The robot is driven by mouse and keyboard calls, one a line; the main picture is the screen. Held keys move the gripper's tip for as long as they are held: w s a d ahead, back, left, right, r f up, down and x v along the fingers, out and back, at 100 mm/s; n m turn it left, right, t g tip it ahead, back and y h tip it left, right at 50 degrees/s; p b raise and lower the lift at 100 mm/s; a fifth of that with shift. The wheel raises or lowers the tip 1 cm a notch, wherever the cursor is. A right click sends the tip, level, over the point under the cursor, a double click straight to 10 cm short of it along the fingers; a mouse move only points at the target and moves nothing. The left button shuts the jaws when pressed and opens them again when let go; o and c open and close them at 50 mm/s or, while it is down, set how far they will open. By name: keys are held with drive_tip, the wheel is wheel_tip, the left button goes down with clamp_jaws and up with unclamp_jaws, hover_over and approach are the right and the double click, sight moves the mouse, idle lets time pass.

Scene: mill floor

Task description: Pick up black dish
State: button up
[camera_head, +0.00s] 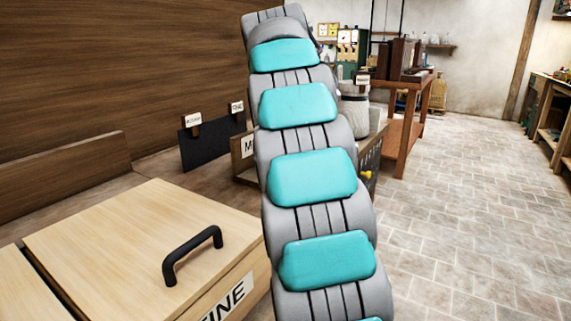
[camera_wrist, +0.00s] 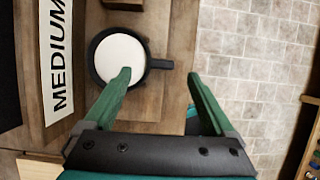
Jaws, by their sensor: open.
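In the wrist view, a round black dish (camera_wrist: 94,62) with a white inside sits on a brown wooden surface. Its short black handle points right. My gripper (camera_wrist: 160,76) is open, with its two green fingers apart and nothing held between them. The left fingertip overlaps the dish in the picture, and the handle's end shows between the fingers. I cannot tell the height of the fingers above the dish. In the head view, my arm fills the middle, and neither the dish nor the gripper can be made out.
A white MEDIUM label (camera_wrist: 57,62) lies left of the dish. In the head view, a wooden lid (camera_head: 120,245) with a black handle (camera_head: 192,254) is at lower left. A dark board (camera_head: 212,138) stands behind it. Tiled floor (camera_head: 470,220) is open on the right.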

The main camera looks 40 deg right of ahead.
drive_tip(key=shift+x, duration=2.4)
clamp_jaws()
